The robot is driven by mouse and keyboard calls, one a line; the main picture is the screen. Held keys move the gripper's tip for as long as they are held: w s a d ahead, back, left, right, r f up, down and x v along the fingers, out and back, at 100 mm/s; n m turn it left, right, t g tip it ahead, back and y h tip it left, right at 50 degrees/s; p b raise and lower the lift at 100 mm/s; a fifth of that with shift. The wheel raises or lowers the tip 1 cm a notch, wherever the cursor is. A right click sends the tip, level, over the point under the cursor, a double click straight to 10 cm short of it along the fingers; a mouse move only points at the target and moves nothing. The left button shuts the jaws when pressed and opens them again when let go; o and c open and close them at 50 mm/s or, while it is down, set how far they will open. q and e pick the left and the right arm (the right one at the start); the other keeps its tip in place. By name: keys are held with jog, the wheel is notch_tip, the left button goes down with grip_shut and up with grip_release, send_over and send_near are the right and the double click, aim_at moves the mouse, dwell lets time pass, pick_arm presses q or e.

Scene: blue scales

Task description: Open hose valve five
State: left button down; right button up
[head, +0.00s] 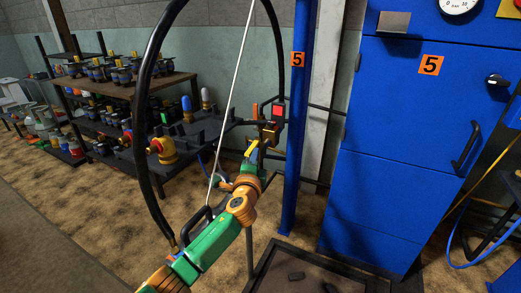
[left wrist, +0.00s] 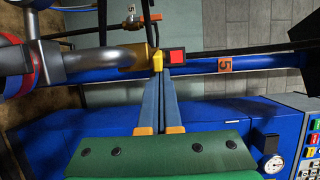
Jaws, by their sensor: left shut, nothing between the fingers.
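My left gripper (head: 257,146) is at the end of my green and orange arm, left of the blue post in the head view. In the left wrist view its two blue fingers (left wrist: 158,82) are together, with nothing between them. Their tips are at a small yellow part (left wrist: 157,61) on a pipe fitting; I cannot tell if they touch it. A black box with a red square (head: 278,111) is just beyond, and shows beside the yellow part in the left wrist view (left wrist: 176,56). An orange label "5" (head: 298,59) is on the post. My right gripper is not in view.
A blue cabinet (head: 385,165), also labelled 5, stands to the right with a gauge (head: 459,5). Shelves of parts (head: 115,85) stand at the left. A black-rimmed tray (head: 272,277) is on the floor below. Blue and yellow hoses hang at the right.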

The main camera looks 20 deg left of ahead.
pick_arm(q)
jog(key=shift+s+a, duration=0.15)
jog(key=shift+a, duration=0.3)
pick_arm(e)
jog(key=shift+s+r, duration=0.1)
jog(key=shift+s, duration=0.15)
pick_arm(q)
jog(key=shift+f, duration=0.1)
